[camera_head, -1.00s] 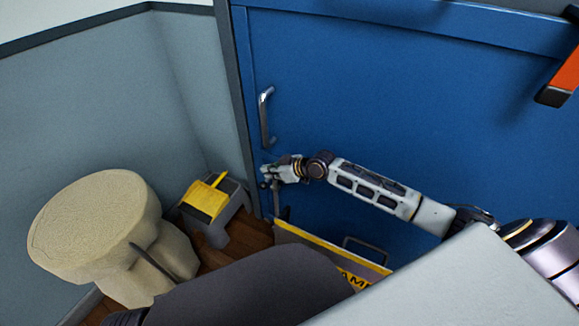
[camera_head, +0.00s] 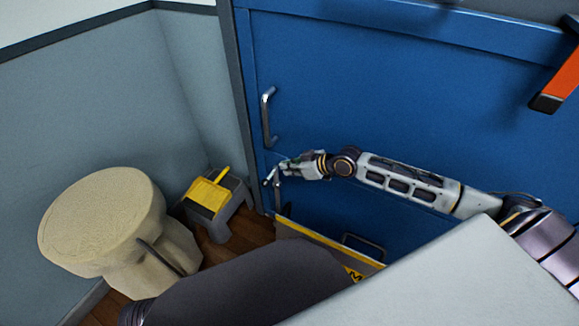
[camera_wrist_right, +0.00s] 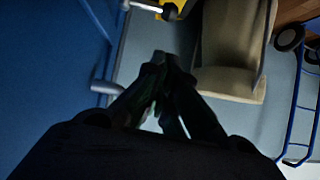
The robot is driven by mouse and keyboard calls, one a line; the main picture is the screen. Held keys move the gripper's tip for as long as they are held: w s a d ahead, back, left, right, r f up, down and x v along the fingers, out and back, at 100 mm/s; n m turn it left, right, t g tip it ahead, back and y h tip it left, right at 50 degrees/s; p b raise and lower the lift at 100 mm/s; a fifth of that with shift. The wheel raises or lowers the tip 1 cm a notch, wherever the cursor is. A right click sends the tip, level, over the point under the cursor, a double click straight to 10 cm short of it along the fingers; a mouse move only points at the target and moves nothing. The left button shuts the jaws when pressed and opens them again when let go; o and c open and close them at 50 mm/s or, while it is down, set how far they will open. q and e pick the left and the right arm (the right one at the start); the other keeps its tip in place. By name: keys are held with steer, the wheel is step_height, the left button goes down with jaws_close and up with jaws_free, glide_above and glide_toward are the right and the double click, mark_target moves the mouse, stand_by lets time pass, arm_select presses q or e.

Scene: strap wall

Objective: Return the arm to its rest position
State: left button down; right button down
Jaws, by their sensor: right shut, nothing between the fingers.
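My right arm reaches in from the lower right of the head view. My right gripper (camera_head: 279,172) is in front of the blue door, below its upper metal handle (camera_head: 268,114) and close to a small metal lever (camera_head: 276,186). I cannot tell whether it touches the lever. In the right wrist view the dark fingers (camera_wrist_right: 165,62) come together at their tips, with nothing between them. My left gripper is not in view.
The blue door (camera_head: 370,90) fills the right side. A beige round-topped stool-like object (camera_head: 100,220) and a grey step stool with a yellow top (camera_head: 215,197) stand at the left. A yellow-edged board (camera_head: 330,243) with a handle is below the arm. An orange bar (camera_head: 565,75) is upper right.

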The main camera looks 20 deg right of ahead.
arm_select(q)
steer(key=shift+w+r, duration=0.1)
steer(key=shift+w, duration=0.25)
